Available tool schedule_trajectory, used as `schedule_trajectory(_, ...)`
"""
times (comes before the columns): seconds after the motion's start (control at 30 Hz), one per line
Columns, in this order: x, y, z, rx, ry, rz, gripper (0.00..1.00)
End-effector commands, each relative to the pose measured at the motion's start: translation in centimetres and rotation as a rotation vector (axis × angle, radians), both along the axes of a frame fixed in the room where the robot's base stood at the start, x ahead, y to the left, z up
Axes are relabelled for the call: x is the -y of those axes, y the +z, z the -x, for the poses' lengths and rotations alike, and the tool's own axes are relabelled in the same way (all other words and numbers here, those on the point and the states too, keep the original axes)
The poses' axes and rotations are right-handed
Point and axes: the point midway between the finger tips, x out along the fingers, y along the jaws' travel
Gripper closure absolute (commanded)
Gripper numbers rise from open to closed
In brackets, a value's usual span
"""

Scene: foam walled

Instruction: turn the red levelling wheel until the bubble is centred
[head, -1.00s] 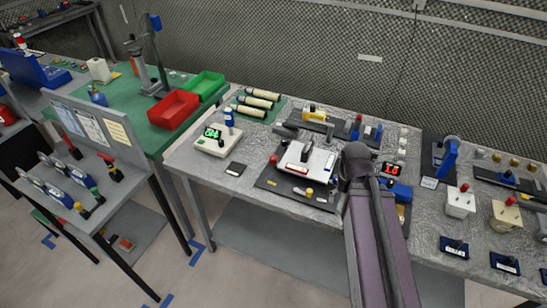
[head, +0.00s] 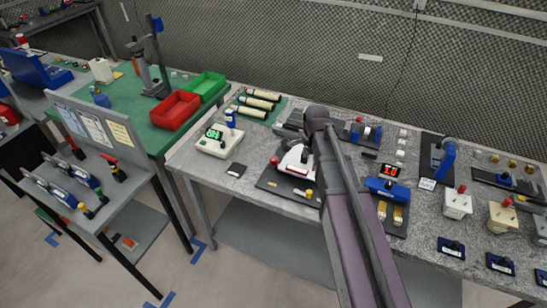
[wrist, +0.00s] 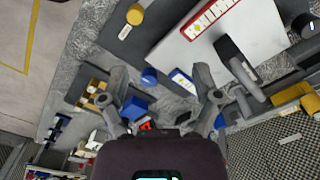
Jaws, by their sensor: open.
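The levelling platform is a white plate (head: 297,157) on a dark base (head: 272,183), partly hidden behind my arm in the head view. A small red wheel (head: 274,160) shows at the plate's left edge. A yellow wheel (head: 309,192) is at its front. In the wrist view the white plate (wrist: 205,45) fills the top, with the yellow wheel (wrist: 135,13) and a blue wheel (wrist: 149,76) beside it. The red wheel is not visible there. I cannot make out the bubble. My gripper (wrist: 162,95) is open and empty, its fingers spread apart from the wheels.
A dark handle-like part (wrist: 236,58) stands by the plate in the wrist view. Several fixtures crowd the bench.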

Motion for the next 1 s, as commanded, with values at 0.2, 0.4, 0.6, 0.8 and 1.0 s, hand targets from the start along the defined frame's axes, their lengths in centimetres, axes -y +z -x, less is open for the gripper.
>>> schedule_trajectory(0.2,-3.7,0.9,-4.1,0.000,-0.299,0.000,0.19)
schedule_trajectory(0.4,-7.2,1.5,-7.1,0.000,-0.576,0.000,0.19)
schedule_trajectory(0.6,-10.5,2.0,-9.5,0.001,-0.830,0.000,0.19)
schedule_trajectory(0.8,-12.5,2.3,-10.9,0.000,-0.992,-0.001,0.19)
schedule_trajectory(1.0,-13.1,2.4,-11.2,0.000,-1.047,-0.001,0.19)
